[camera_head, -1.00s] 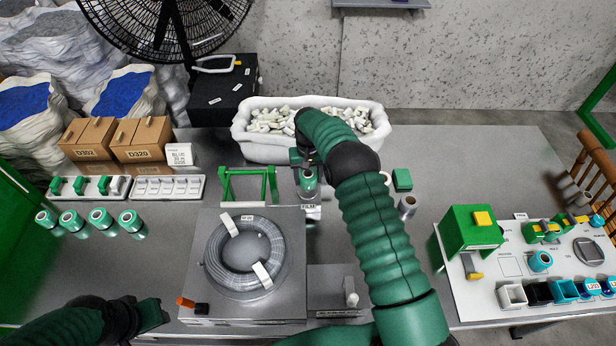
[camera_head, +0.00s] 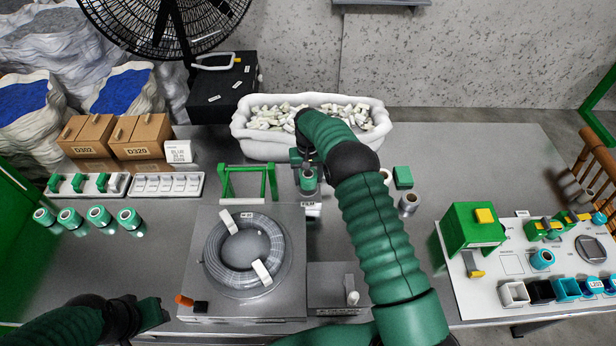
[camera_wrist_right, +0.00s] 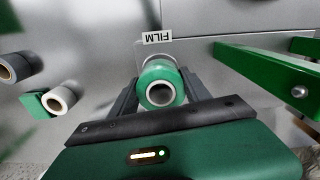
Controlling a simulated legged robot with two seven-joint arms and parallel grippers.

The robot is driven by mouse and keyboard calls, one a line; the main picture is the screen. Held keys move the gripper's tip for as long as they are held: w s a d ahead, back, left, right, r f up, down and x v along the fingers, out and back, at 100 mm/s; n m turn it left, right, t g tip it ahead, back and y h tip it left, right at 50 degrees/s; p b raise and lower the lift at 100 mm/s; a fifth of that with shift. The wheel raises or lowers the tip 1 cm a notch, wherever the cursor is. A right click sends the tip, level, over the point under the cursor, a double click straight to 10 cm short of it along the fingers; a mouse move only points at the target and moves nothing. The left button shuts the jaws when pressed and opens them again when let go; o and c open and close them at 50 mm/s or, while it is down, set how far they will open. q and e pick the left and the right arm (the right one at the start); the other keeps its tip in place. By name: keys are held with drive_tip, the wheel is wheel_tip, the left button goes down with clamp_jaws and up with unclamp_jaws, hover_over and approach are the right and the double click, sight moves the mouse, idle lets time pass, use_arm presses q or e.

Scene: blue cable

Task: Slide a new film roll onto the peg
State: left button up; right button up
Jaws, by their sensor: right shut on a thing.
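My right gripper (camera_head: 306,176) is shut on a green film roll (camera_head: 309,181) with a pale hollow core, behind the green cable coil stand area. In the right wrist view the roll (camera_wrist_right: 161,84) sits between the two grey fingers (camera_wrist_right: 158,95), its open end facing the camera.
Several green rolls (camera_head: 98,215) stand at the left. A green frame (camera_head: 247,182) stands close left of the right gripper. A wire coil (camera_head: 245,254) lies in front. A white bin (camera_head: 258,146) is behind. A green block (camera_head: 402,177) and bare core (camera_head: 408,203) are to the right.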

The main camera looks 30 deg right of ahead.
drive_tip(key=shift+f+b, duration=0.55)
drive_tip(key=shift+f, duration=0.35)
drive_tip(key=o, duration=1.8)
drive_tip(key=shift+r+p, duration=2.25)
drive_tip(key=shift+r, duration=1.3)
